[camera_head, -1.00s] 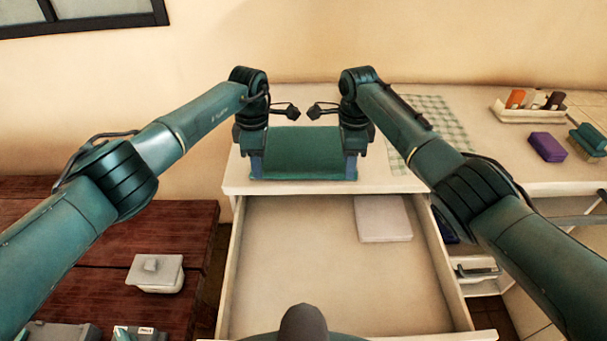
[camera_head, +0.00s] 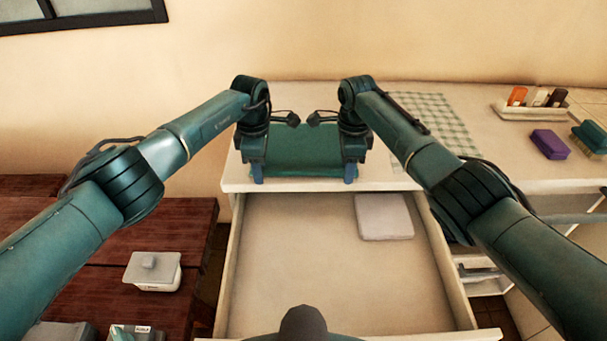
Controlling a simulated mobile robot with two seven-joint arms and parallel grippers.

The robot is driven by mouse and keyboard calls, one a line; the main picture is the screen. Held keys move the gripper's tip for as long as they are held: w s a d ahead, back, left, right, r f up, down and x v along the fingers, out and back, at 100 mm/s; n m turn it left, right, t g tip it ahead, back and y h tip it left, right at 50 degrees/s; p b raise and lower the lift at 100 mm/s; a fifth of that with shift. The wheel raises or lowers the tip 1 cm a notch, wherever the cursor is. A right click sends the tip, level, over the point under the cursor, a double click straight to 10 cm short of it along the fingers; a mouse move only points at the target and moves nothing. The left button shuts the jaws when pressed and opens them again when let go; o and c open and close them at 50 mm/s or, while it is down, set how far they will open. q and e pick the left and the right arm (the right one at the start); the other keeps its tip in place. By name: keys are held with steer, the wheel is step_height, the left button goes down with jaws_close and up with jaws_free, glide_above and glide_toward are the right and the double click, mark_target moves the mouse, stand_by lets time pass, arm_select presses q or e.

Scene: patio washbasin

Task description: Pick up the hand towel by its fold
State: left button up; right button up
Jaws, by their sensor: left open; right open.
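The hand towel (camera_head: 304,150) is a green folded cloth lying flat on the white counter, near its front edge above the open drawer. My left gripper (camera_head: 257,174) is at the towel's left front corner, pointing down. My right gripper (camera_head: 350,174) is at the right front corner, also pointing down. Both grippers are open, with blue fingertips beside the towel's ends. The wrists hide the towel's side edges, and I cannot tell whether the fingers touch it.
The open drawer (camera_head: 290,270) below holds a pale folded item (camera_head: 384,217). A checked cloth (camera_head: 425,120) lies on the counter to the right. Further right are a bottle tray (camera_head: 530,113), a purple block (camera_head: 550,144) and a brush (camera_head: 590,137). A lidded white box (camera_head: 152,272) stands on the wooden surface at left.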

arm_select(q)
steer(key=shift+c, duration=0.2)
arm_select(e)
steer(key=shift+f, duration=0.15)
steer(key=shift+c, duration=0.3)
arm_select(q)
steer(key=shift+s+f, duration=0.1)
jaws_close()
arm_select(e)
steer(key=shift+s+f, duration=0.1)
jaws_close()
